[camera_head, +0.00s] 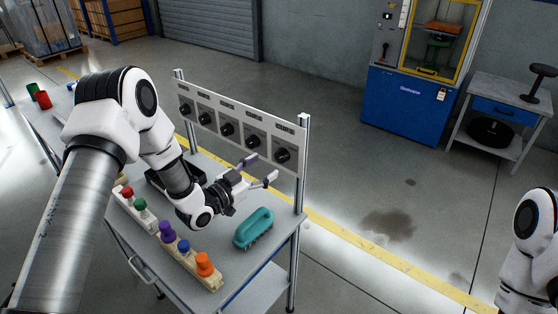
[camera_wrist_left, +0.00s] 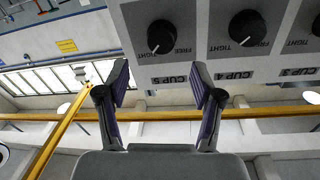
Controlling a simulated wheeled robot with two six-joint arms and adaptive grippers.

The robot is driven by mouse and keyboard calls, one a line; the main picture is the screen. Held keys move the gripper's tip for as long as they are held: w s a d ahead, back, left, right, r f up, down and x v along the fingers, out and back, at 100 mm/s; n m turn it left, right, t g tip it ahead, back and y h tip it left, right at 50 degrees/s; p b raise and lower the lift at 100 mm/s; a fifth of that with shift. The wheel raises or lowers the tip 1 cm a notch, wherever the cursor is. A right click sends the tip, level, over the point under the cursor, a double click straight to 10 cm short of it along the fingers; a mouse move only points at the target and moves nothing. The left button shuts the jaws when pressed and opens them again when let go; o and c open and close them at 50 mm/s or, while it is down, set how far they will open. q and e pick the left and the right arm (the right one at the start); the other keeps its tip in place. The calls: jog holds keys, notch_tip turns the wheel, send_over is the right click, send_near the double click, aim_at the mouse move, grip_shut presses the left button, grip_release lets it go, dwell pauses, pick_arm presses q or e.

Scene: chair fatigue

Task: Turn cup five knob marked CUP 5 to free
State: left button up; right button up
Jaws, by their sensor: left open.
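The CUP 5 knob (camera_head: 282,155) is a round black knob at the right end of the upright grey panel (camera_head: 241,113). In the left wrist view, which shows the panel upside down, the CUP 5 knob (camera_wrist_left: 161,37) has a small pale mark pointing near the word TIGHT; FREE is printed beside it. My left gripper (camera_head: 261,169) is open and empty in front of the panel's right part. In the left wrist view its fingertips (camera_wrist_left: 160,70) lie either side of the CUP 5 label, apart from the knob. My right gripper is out of view.
The CUP 4 knob (camera_wrist_left: 247,28) is beside CUP 5. The cart below holds a teal brush (camera_head: 254,228), a rack of coloured-top pieces (camera_head: 178,245) and a black tray (camera_head: 160,181). A metal post (camera_head: 301,165) stands at the panel's right end.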

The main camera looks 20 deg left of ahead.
aim_at(278, 158)
pick_arm(q)
jog(key=x, duration=0.4)
jog(key=f+x, duration=0.1)
jog(key=x, duration=0.1)
jog(key=shift+w+a+p, duration=0.15)
jog(key=shift+w+p, duration=0.15)
jog(key=shift+p, duration=0.1)
jog(key=shift+s+r, duration=0.15)
jog(key=shift+r, duration=0.15)
jog(key=shift+f, duration=0.1)
jog(key=c, duration=1.2)
jog(key=shift+o, duration=0.2)
